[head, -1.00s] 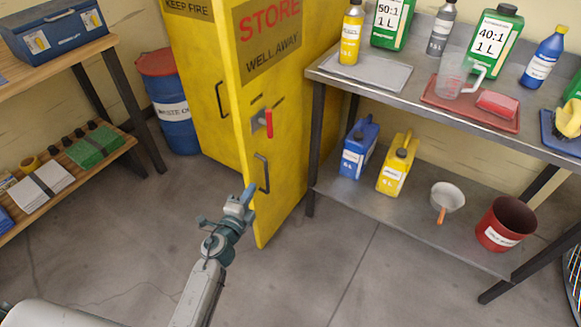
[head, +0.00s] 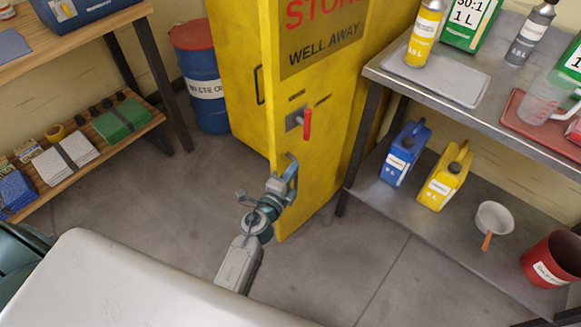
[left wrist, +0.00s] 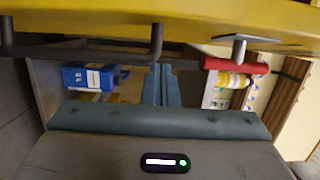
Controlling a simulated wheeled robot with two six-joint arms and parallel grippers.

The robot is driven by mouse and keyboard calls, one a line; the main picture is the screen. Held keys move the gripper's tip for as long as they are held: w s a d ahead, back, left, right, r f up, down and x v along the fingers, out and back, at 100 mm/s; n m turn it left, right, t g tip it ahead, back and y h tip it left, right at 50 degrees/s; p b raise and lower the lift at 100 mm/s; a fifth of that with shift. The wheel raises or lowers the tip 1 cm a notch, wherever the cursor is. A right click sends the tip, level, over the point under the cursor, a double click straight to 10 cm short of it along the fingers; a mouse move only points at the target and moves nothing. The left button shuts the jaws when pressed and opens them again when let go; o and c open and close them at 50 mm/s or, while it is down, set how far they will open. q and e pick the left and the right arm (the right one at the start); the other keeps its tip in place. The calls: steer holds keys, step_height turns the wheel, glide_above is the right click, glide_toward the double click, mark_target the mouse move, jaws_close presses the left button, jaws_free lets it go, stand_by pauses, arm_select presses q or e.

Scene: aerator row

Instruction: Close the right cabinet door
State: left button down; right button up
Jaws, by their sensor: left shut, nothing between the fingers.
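The yellow cabinet's right door (head: 333,125) carries a STORE WELL AWAY sign, a red lever (head: 307,124) and a dark pull handle. It stands ajar, its free edge jutting out in front of the left door (head: 243,75). My left gripper (head: 291,168) is shut and empty, close in front of the right door's pull handle, which it mostly hides in the head view. In the left wrist view the shut fingers (left wrist: 161,84) lie beside the pull handle (left wrist: 156,43), with the red lever (left wrist: 235,66) to the right. I cannot tell whether they touch the door. My right gripper is not in view.
A steel bench (head: 440,95) stands close to the right, with bottles above and a blue jug (head: 403,152) and yellow jug (head: 444,176) on its lower shelf. A blue drum (head: 206,90) and wooden shelves (head: 150,118) are at left. The floor in front is clear.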

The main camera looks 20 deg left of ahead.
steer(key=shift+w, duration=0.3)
